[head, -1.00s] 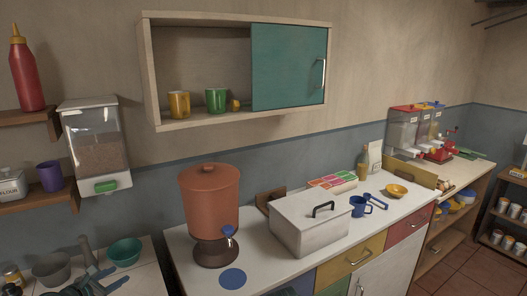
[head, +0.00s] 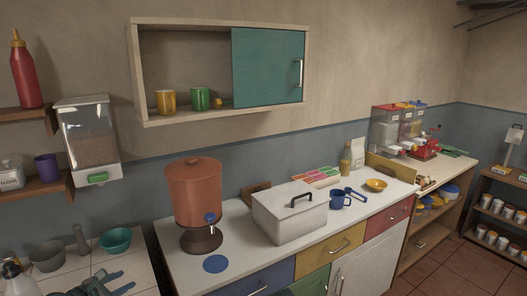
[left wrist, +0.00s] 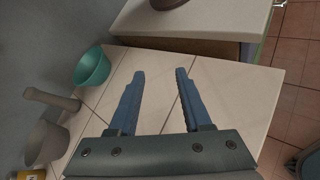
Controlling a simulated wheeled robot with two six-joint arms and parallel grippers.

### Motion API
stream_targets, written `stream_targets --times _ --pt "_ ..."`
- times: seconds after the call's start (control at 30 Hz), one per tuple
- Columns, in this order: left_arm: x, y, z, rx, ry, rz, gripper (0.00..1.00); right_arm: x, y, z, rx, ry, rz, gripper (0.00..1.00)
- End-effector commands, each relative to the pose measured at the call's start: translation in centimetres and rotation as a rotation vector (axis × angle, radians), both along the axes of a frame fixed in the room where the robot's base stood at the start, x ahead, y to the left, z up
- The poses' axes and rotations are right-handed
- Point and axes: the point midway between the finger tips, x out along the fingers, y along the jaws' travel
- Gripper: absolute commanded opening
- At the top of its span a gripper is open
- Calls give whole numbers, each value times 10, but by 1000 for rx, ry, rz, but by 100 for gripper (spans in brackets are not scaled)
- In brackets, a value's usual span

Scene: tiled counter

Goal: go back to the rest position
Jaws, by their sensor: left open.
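My left gripper (head: 118,285) is low at the left of the head view, over the tiled counter (head: 142,268). In the left wrist view the same gripper (left wrist: 155,75) has its two blue fingers apart with only bare tiles between them. It is open and empty. A teal bowl (left wrist: 92,67) stands left of the fingers and touches neither. My right gripper is in neither view.
A grey bowl (head: 46,256) and a grey pestle-like object (head: 82,240) stand near the teal bowl. Shelves and an open cupboard (head: 190,60) are above.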

Motion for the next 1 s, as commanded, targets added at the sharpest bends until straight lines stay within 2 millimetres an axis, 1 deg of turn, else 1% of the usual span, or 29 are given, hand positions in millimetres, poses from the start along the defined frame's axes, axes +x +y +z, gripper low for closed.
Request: stream_targets --times 0.03,0.17,0.27,0.47,0.57,0.6,0.67,0.7,0.77,0.8,0.87,0.9,1.0 --pt "1 -8 -1 20 8 -27 49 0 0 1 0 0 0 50" --pt "4 -31 -8 86 31 -111 49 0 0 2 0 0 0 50" --pt "6 -53 -14 155 54 -198 49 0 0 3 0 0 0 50" --pt "4 -113 -31 340 104 -450 49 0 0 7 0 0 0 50" --pt "-3 -151 -41 464 128 -626 49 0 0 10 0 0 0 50" --pt "-7 -169 -46 523 139 -713 49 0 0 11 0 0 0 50" --pt "-16 -197 -54 624 151 -864 49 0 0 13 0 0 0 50" --pt "-24 -217 -60 695 158 -975 49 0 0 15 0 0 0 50" --pt "-37 -243 -67 805 164 -1147 49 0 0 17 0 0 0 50" --pt "-47 -260 -72 876 165 -1264 49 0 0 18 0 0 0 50" --pt "-62 -281 -78 978 163 -1440 49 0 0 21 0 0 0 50" --pt "-73 -294 -81 1045 160 -1557 49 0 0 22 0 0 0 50" --pt "-99 -319 -85 1194 147 -1837 49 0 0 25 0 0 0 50"
